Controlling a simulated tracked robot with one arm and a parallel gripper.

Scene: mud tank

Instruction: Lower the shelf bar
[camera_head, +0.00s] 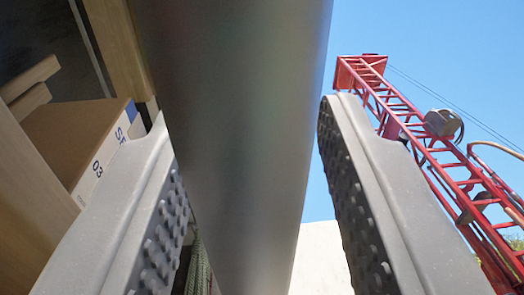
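A wide, smooth grey metal bar (245,60), which looks like the shelf bar, runs from the top edge down through the middle of the view, narrowing toward the bottom. My gripper (242,112) is open, with one grey, studded finger on each side of the bar. Sky shows between the bar and the right finger, and a narrow dark gap shows beside the left finger lower down. At the fingertips the bar's edges line up closely with both fingers; I cannot tell whether they touch. Both ends of the bar are out of view.
Wooden boards and a box (80,145) marked "03" stand at the left, close behind the left finger. A red lattice crane boom (415,140) with cables rises at the right against blue sky. A pale surface (322,260) shows below, between bar and right finger.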

